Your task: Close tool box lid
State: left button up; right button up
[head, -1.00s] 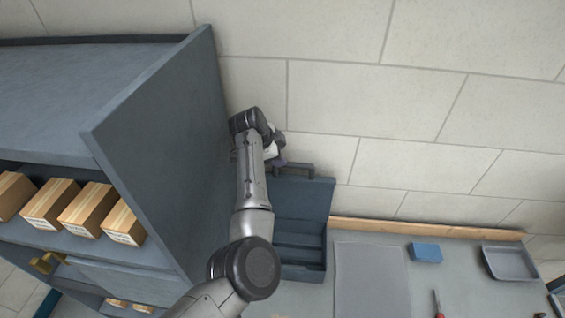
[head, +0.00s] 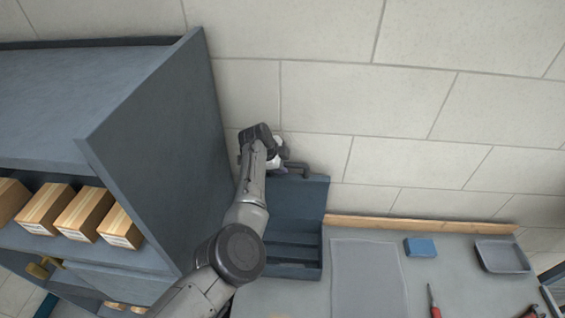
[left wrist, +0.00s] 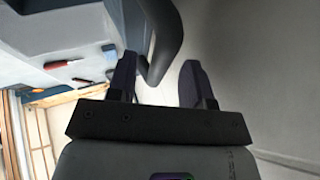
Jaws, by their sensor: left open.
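The blue tool box (head: 293,270) stands on the bench beside the shelf unit, its lid (head: 300,203) raised toward the wall and its inside showing. A dark handle (head: 298,168) sticks up at the lid's upper edge. My left gripper (head: 287,163) is at that edge, beside the handle, partly hidden by my wrist. In the left wrist view, its two fingers (left wrist: 160,84) are apart, and a curved dark blue-grey part (left wrist: 163,40), which looks like the handle, reaches down between them. I cannot tell whether they touch it. My right gripper is out of view.
A grey shelf unit (head: 155,150) with cardboard boxes (head: 85,213) stands close to the left of my arm. On the bench right of the tool box lie a grey mat (head: 367,280), a blue block (head: 420,247), a grey tray (head: 502,257) and a red-handled tool (head: 433,302).

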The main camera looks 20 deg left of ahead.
pick_arm(q)
jog(key=shift+f, duration=0.2)
jog(key=shift+d, duration=0.1)
grip_shut()
dwell(0.4)
